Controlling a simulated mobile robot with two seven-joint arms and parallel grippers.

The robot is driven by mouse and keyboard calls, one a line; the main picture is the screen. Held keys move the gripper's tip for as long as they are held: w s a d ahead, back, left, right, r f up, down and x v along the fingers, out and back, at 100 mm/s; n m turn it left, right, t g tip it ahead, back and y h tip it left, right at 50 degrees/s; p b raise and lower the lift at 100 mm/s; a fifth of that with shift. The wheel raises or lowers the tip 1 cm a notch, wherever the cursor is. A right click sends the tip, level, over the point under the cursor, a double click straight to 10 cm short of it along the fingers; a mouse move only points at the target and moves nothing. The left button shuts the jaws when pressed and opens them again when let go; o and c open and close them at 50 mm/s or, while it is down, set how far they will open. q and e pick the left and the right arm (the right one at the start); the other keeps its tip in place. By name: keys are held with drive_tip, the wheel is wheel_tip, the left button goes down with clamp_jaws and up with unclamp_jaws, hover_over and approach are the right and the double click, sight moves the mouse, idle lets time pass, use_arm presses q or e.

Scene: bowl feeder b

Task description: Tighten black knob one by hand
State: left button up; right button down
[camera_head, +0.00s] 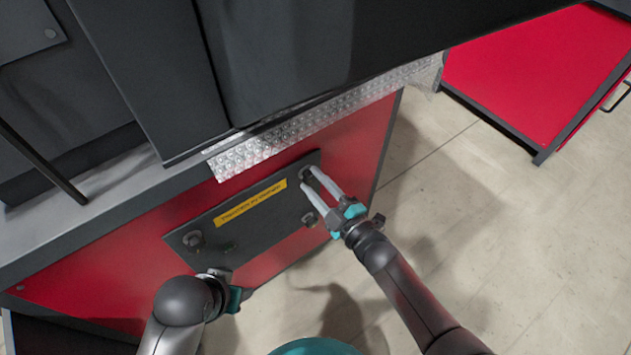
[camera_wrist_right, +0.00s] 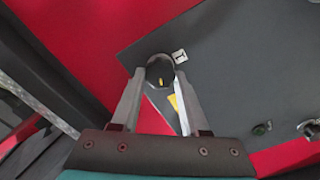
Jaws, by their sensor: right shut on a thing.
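Black knob one (camera_head: 305,173) sits at the upper right corner of the dark panel (camera_head: 262,224) on the red machine front. It also shows in the right wrist view (camera_wrist_right: 159,66), beside a small white label marked 1. My right gripper (camera_head: 309,179) has its two long grey fingers on either side of this knob and is shut on it. In the right wrist view the fingertips (camera_wrist_right: 160,75) flank the knob. My left gripper (camera_head: 232,292) is low, in front of the panel's lower edge; its fingers are mostly hidden.
Other knobs on the panel are at its left end (camera_head: 193,240) and below knob one (camera_head: 310,218). A yellow label strip (camera_head: 250,203) crosses the panel. Open floor (camera_head: 500,230) lies to the right.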

idle(0.4)
drive_tip(key=shift+c, duration=2)
unclamp_jaws()
drive_tip(key=shift+s+d, duration=0.15)
drive_tip(key=shift+s, duration=0.05)
use_arm(q)
drive_tip(key=s+f+g+p, duration=0.1)
drive_tip(key=s+f+p, duration=0.2)
drive_tip(key=f, duration=0.5)
drive_tip(key=shift+s+a+f+g+p, duration=0.15)
drive_tip(key=shift+s+a+g+p, duration=0.2)
drive_tip(key=shift+p, duration=0.25)
use_arm(e)
drive_tip(key=v, duration=1.4)
drive_tip(key=shift+s+d, duration=0.25)
drive_tip(key=shift+s, duration=0.1)
